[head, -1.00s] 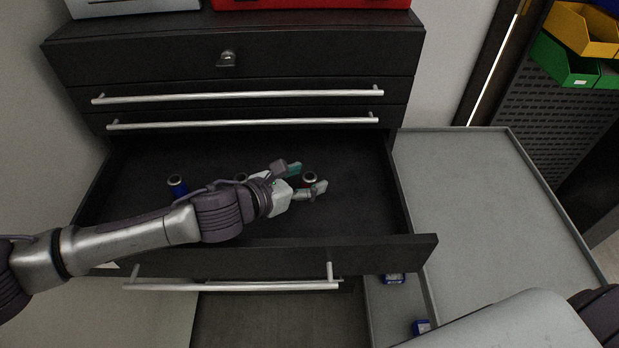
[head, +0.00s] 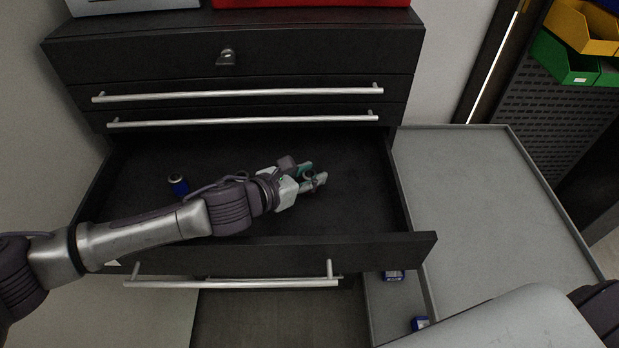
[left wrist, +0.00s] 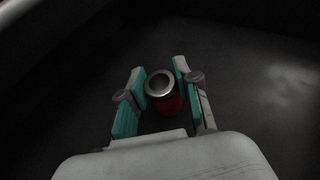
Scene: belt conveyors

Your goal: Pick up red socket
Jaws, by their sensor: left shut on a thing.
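The red socket (left wrist: 171,104) stands in the open drawer (head: 345,222); its silver ring top faces the left wrist camera. In the left wrist view it sits between the teal-padded fingers of my left gripper (left wrist: 162,86), which is shut on it. In the head view my left gripper (head: 315,175) is inside the drawer, right of its middle, and its fingers mostly hide the socket. A blue socket (head: 178,186) stands at the drawer's left side. My right gripper is not in view.
The drawer front with its silver handle (head: 235,283) is nearest me. A grey tray surface (head: 480,190) lies to the right. Blue items (head: 393,276) lie below the drawer's right side. Green (head: 565,62) and yellow bins (head: 585,30) are at the upper right.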

